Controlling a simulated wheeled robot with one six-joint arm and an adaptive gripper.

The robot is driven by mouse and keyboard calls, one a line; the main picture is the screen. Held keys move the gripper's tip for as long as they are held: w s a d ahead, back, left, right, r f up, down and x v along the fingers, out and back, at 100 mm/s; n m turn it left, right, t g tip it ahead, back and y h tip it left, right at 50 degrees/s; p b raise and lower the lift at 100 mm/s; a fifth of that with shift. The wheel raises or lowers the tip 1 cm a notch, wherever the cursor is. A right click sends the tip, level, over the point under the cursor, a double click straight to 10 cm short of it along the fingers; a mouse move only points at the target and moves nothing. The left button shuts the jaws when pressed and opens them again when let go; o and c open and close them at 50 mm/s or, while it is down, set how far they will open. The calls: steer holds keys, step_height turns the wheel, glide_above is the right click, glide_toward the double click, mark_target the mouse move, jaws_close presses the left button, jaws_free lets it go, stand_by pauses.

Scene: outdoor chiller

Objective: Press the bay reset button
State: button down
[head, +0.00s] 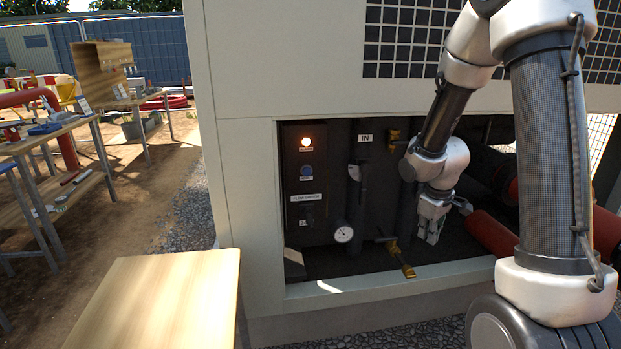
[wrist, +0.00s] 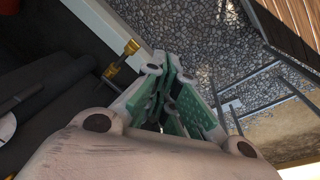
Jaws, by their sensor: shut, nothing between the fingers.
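A dark control box is on the left inside the open bay of the chiller cabinet in the head view. It carries a lit orange-white lamp (head: 307,141) at the top and a round blue button (head: 306,172) below it; their small labels are too blurred to read. A dark switch (head: 307,214) sits lower under a white label. My gripper (head: 432,232) is shut and empty, pointing down in the right part of the bay, well to the right of the box. The wrist view shows its closed green-padded fingers (wrist: 170,100); the button is not in that view.
Dark pipes, a round gauge (head: 343,234) and brass valves (head: 406,270) stand between the box and my gripper. Red pipes (head: 492,232) are at the right. A wooden table (head: 160,300) stands in front, at left. The cabinet frame edges the opening.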

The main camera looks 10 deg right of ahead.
mark_target(307, 171)
steer(key=w+a+f+n+t+y, duration=0.3)
steer(key=w+a+f+n, duration=0.25)
steer(key=w, duration=0.25)
steer(key=w+a+f+n+t+y, duration=0.2)
steer(key=w+a+f+n, duration=0.35)
steer(key=w, duration=0.25)
steer(key=w+a+r+n+t+y, duration=0.2)
steer(key=a+r+n+y, duration=0.2)
steer(key=r, duration=0.3)
steer(key=w+a+r+n+t+y, duration=0.3)
steer(key=a+r+n+y, duration=0.2)
steer(key=r+n, duration=0.1)
steer(key=shift+w+a+r, duration=0.15)
steer(key=shift+a+r, duration=0.1)
steer(key=shift+r, duration=0.6)
steer(key=w+d+x, duration=0.2)
steer(key=x, duration=1.1)
steer(key=shift+r, duration=0.35)
